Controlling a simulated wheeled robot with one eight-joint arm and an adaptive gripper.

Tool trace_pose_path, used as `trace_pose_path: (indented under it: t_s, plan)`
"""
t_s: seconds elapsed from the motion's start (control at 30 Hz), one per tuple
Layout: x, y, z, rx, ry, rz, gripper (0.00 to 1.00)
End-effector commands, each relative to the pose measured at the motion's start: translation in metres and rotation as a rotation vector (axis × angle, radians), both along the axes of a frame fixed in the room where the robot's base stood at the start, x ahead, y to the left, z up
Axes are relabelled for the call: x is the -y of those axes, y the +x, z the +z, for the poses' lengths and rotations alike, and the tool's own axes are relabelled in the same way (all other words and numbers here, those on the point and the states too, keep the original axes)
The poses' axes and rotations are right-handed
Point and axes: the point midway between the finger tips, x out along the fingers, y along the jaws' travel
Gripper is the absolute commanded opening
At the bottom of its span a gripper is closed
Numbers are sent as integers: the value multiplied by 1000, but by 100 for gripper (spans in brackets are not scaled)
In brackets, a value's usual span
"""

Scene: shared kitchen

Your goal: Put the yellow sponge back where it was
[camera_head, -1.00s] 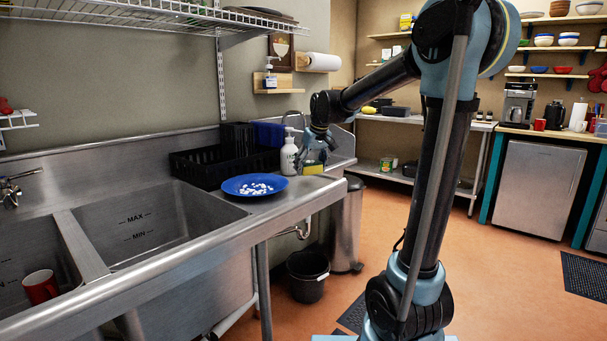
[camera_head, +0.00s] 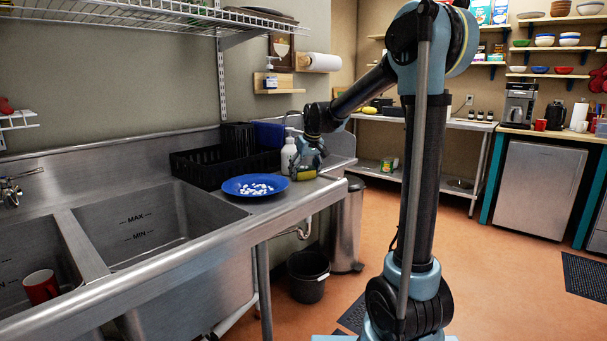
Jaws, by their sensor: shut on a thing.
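The yellow sponge (camera_head: 305,174) shows as a small yellow patch under my gripper (camera_head: 306,167), at the right end of the steel sink counter. My gripper points down and is shut on the sponge, low over the counter. The fingers hide part of the sponge, and I cannot tell whether its underside touches the counter.
A blue plate (camera_head: 240,187) with white bits lies just left of my gripper. A white soap bottle (camera_head: 288,152) stands close behind it. A black dish rack (camera_head: 195,167) is at the back. The sink basin (camera_head: 150,225) opens on the left.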

Motion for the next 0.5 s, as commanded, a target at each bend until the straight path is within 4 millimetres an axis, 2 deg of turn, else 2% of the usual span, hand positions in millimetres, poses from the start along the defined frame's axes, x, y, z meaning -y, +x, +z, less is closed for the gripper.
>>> trace_pose_path:
  t_s: [0.27, 0.5]
  plan:
    - [0, 0, -6, -1, 0, 0, 54]
    - [2, -1, -14, -4, -2, -1, 66]
